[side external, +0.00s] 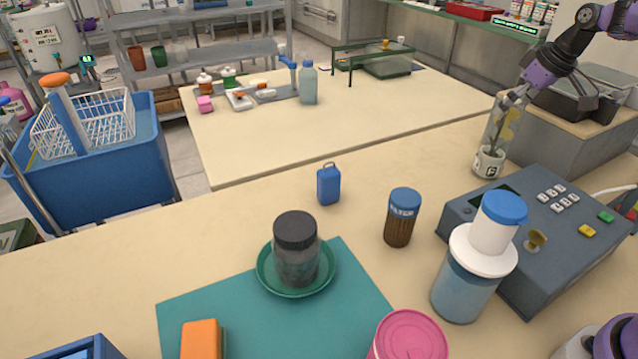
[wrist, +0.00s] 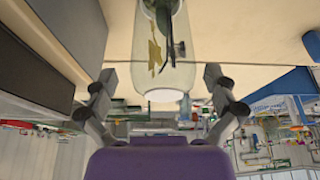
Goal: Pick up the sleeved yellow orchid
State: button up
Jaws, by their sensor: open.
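The sleeved yellow orchid (side external: 497,132) stands upright on the bench, in a white pot inside a clear sleeve, left of my arm. My gripper (side external: 517,93) is at the sleeve's upper end in the side view. In the wrist view the clear sleeve (wrist: 166,58) runs down from the top edge, with a stem and yellow patches inside. My open gripper (wrist: 160,76) has one finger on each side of the sleeve there, with gaps showing. The pot is mostly cut off in the wrist view.
A grey control box (side external: 535,225) with buttons stands close in front of the orchid. A grey block (side external: 570,140) carrying a dark device is to its right. A brown bottle (side external: 402,218) and blue-capped dispenser (side external: 472,270) stand nearer. Bench left of the orchid is clear.

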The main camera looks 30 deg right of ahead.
aim_at(501, 119)
jog(key=x, duration=0.3)
jog(key=shift+w+a+f, duration=0.15)
jog(key=shift+f, duration=0.2)
jog(key=c, duration=1.4)
